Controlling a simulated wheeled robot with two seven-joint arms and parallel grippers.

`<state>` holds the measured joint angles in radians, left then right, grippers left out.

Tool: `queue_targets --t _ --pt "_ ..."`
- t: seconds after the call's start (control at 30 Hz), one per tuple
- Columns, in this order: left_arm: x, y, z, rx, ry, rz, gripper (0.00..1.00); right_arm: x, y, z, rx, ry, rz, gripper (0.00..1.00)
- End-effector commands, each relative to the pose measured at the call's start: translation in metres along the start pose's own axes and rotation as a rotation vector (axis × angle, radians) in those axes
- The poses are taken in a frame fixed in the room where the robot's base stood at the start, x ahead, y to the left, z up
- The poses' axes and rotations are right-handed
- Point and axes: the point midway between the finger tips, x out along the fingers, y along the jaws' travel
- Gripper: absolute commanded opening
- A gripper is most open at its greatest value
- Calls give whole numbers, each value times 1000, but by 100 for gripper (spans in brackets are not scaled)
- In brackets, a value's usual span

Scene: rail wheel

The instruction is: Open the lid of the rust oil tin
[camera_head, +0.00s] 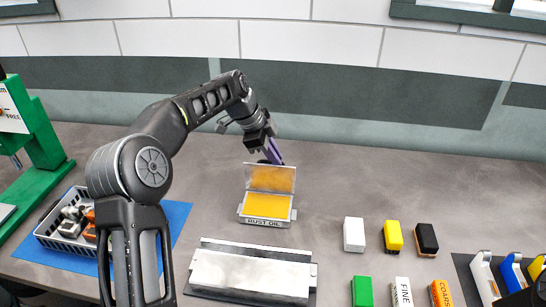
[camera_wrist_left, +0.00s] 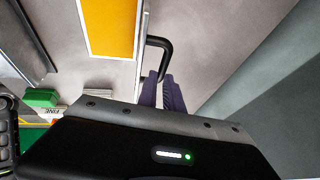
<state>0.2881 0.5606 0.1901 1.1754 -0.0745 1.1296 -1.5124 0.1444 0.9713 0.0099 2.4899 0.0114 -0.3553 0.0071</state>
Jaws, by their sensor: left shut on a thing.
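The rust oil tin (camera_head: 266,222) stands on the grey bench in the middle of the head view, labelled RUST OIL, with yellow oil showing inside. Its lid (camera_head: 271,178) is raised at the back edge, close to upright, and the tin is open. My left gripper (camera_head: 274,152) is behind the top of the lid, with purple fingers. In the left wrist view the fingers (camera_wrist_left: 165,92) are shut at the end of a black handle (camera_wrist_left: 160,44) beside the yellow tin (camera_wrist_left: 110,25). The exact contact is partly hidden. My right gripper does not show clearly.
White (camera_head: 354,234), yellow (camera_head: 393,236) and black (camera_head: 426,239) blocks stand to the right. A parts basket (camera_head: 60,240) on a blue mat and a green press (camera_head: 40,150) are left. The bench behind right is clear.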

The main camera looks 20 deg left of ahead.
Motion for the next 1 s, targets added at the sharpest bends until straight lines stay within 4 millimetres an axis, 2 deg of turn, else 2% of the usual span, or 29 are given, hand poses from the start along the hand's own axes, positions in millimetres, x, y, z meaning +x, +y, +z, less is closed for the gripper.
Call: queue_targets --t 0.03,0.17,0.83,0.87,0.93,1.0 --pt "14 3 5 9 -9 24 0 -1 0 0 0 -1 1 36" --pt "18 -4 7 11 -9 23 0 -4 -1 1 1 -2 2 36" --pt "23 -11 9 5 -8 20 0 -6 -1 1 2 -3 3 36" --pt "23 -11 9 5 -8 20 11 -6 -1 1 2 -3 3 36" --pt "23 -11 9 5 -8 20 17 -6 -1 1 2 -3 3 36" --pt "23 -11 9 5 -8 20 18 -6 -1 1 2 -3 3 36"
